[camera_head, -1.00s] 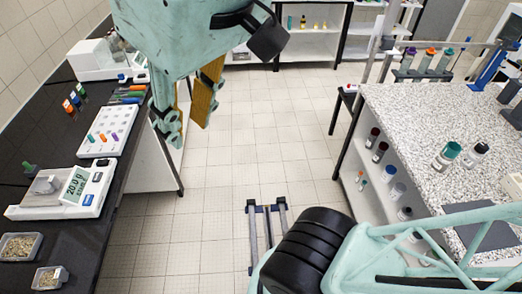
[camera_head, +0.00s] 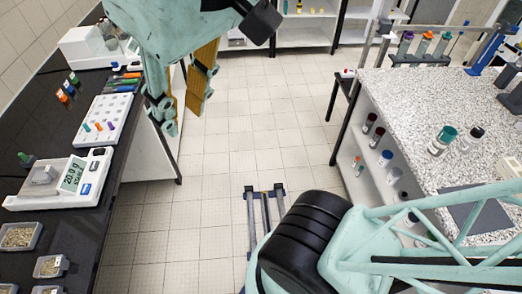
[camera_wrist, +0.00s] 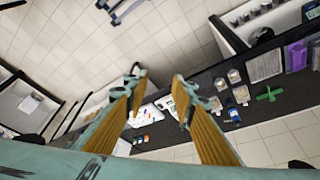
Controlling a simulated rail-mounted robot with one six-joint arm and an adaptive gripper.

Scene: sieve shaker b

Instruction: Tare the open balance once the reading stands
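The open balance (camera_head: 108,170) is a white device on the dark bench at the left in the head view. Its pan carries a small pale block-like item, and its grey display (camera_head: 73,177) reads about 20.0 g. A blue key (camera_head: 86,189) sits on its front panel. My gripper (camera_head: 182,112) hangs in the air beyond the balance, over the bench's aisle edge in the picture, apart from it. Its two fingers with yellow-brown pads are spread and empty. In the wrist view my gripper (camera_wrist: 157,76) also shows open, with nothing between the fingertips; the right finger partly covers white bench equipment.
A white rack (camera_head: 103,118) with coloured tubes stands behind the balance. Sample trays (camera_head: 20,236) lie in front of it.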

